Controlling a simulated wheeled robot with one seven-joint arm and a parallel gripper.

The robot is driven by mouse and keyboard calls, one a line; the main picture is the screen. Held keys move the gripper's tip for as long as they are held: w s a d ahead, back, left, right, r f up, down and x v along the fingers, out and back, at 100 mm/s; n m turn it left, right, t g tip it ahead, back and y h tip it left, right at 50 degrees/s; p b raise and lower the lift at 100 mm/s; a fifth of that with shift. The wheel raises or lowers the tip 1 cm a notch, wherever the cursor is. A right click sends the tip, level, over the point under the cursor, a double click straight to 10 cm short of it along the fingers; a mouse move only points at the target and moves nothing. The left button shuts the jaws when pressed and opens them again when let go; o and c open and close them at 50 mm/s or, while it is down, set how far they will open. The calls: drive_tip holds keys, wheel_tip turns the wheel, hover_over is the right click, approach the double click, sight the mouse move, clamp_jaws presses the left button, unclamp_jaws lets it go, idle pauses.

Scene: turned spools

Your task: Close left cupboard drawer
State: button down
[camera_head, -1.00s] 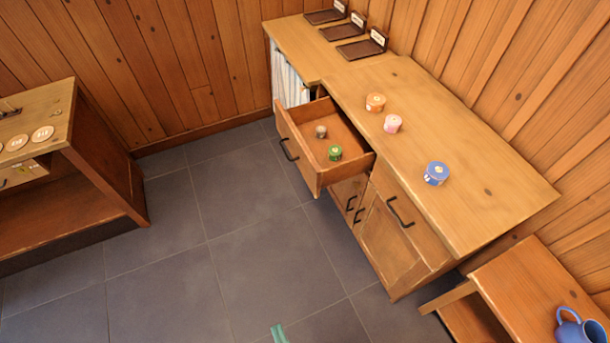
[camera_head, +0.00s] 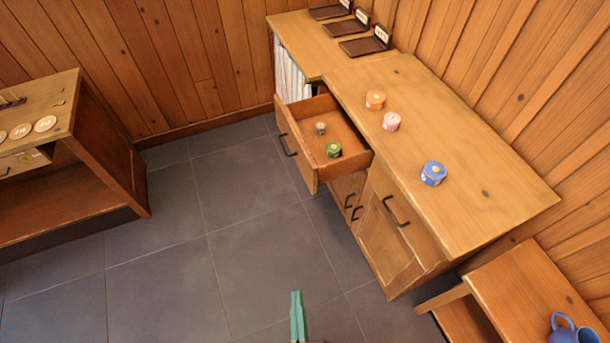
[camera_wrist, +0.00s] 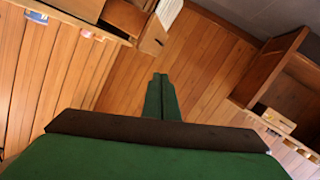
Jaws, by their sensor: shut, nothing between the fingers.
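The left cupboard drawer (camera_head: 308,172) is pulled well out of the cupboard (camera_head: 440,130) in the head view. It has a dark bar handle (camera_head: 287,146) on its front. A green spool (camera_head: 333,150) and a grey-brown spool (camera_head: 320,128) stand inside it. My gripper (camera_head: 296,295) shows at the bottom of the head view, over the floor and apart from the drawer. In the wrist view my gripper (camera_wrist: 161,77) is shut and empty, its green fingers together. A drawer front (camera_wrist: 153,35) shows at the top there, tilted.
An orange spool (camera_head: 375,99), a pink spool (camera_head: 391,121) and a blue spool (camera_head: 433,173) stand on the cupboard top. A blue mug (camera_head: 568,330) is at the lower right. A shelf unit (camera_head: 105,150) stands at left. The tiled floor (camera_head: 230,240) between is clear.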

drive_tip(key=w+f+n+t, duration=0.1)
drive_tip(key=w+f+n, duration=0.25)
drive_tip(key=w, duration=0.45)
drive_tip(key=w+f+n, duration=0.3)
drive_tip(key=w+f, duration=0.1)
drive_tip(key=w, duration=0.3)
drive_tip(key=w+d+f+n, duration=0.1)
drive_tip(key=w+n, duration=0.3)
drive_tip(key=w, duration=1.1)
drive_tip(key=w+d+n+y, duration=0.1)
drive_tip(key=w+d+n, duration=0.2)
drive_tip(key=w, duration=1.2)
drive_tip(key=shift+f+n+t, duration=0.35)
drive_tip(key=shift+n+t, duration=0.05)
drive_tip(key=shift+n, duration=0.05)
